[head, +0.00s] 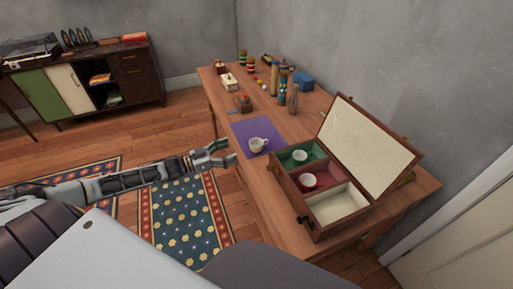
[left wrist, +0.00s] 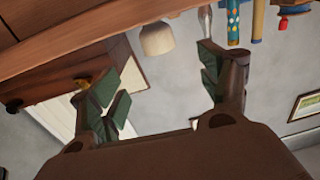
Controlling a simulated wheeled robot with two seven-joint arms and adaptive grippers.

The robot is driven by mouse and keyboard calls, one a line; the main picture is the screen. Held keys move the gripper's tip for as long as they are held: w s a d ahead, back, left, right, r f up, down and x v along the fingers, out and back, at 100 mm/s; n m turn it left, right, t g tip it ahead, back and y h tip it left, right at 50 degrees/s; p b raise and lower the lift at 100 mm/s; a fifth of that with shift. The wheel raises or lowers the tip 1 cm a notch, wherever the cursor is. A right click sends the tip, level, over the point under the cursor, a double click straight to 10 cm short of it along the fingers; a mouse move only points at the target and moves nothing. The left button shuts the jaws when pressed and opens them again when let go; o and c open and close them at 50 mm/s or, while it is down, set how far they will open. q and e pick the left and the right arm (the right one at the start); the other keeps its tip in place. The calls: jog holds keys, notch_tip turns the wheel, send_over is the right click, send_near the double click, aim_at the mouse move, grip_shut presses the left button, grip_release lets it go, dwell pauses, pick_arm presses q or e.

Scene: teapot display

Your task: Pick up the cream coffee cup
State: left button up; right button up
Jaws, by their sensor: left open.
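A cream cup (head: 258,145) stands upright on a purple mat (head: 246,128) on the wooden table in the head view. It also shows in the left wrist view as a cream cup (left wrist: 157,39), upside down in that picture, beyond the space between my fingers. My left gripper (head: 216,156) is open and empty, at the table's near left edge, to the left of the mat and apart from the cup. Its two fingers stand wide apart in the left wrist view (left wrist: 162,72). My right gripper is not in view.
An open wooden box (head: 345,226) stands right of the mat, its lid (head: 367,147) raised. Its green and red compartments each hold a white cup (head: 299,155) (head: 308,181); the cream one looks empty. A whisk (head: 293,102), a blue box (head: 302,80) and several small items stand further back.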

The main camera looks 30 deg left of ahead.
pick_arm(q)
jog(key=shift+b+x, duration=0.55)
jog(key=shift+x, duration=2)
jog(key=shift+w+d, duration=0.3)
jog(key=shift+w, duration=0.05)
jog(key=shift+w+d, duration=0.35)
jog(key=shift+w, duration=0.15)
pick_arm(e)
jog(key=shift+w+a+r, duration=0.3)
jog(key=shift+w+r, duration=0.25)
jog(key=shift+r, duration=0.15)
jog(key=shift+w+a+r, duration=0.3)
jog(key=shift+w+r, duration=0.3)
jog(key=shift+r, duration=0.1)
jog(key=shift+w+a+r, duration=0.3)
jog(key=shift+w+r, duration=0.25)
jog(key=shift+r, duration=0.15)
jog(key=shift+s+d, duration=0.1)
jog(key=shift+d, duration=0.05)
pick_arm(q)
jog(key=shift+w+d, duration=0.1)
jog(key=shift+d, duration=0.05)
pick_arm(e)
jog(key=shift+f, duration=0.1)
